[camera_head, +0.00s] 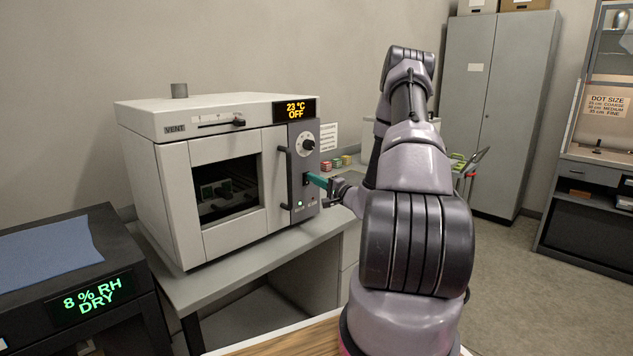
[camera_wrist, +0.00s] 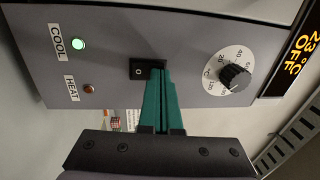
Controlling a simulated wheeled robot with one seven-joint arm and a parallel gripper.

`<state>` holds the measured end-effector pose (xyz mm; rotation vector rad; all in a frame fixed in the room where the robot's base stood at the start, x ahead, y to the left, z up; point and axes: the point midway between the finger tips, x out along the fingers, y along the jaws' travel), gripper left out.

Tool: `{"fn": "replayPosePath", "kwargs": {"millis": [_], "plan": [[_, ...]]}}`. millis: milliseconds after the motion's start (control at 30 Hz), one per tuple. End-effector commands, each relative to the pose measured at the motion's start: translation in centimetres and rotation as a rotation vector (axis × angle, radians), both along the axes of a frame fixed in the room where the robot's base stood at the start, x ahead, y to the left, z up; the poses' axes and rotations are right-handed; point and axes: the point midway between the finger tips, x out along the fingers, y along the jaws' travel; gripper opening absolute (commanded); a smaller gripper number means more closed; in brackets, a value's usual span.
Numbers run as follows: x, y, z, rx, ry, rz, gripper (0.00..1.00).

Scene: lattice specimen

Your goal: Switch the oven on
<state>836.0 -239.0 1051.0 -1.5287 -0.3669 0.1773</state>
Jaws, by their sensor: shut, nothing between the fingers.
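The oven (camera_head: 190,160) is a white box with a dark window on a grey bench. Its display (camera_head: 295,110) reads 23 °C OFF. The grey control panel carries a dial (camera_head: 306,146), which also shows in the wrist view (camera_wrist: 234,77), and a black rocker switch (camera_wrist: 141,69) with a 0 mark. A green lamp marked COOL (camera_wrist: 78,43) is lit; the lamp marked HEAT (camera_wrist: 89,89) is dull. My gripper (camera_wrist: 160,75) is shut and empty, its green fingertips at the switch and covering part of it. Whether they touch it I cannot tell. In the head view my gripper (camera_head: 314,179) is at the panel.
A dark handle (camera_head: 284,178) stands out left of the panel. A black unit (camera_head: 60,275) reading 8 % RH DRY is at the left. Small coloured blocks (camera_head: 337,162) lie behind my arm. A grey cabinet (camera_head: 500,100) stands at the back.

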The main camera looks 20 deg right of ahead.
Motion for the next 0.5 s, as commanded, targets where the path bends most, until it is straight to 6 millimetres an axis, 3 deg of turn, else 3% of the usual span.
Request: {"fn": "replayPosePath", "kwargs": {"millis": [500], "plan": [[0.04,-0.05,0.10,-0.001,0.001,0.000,0.00]]}}
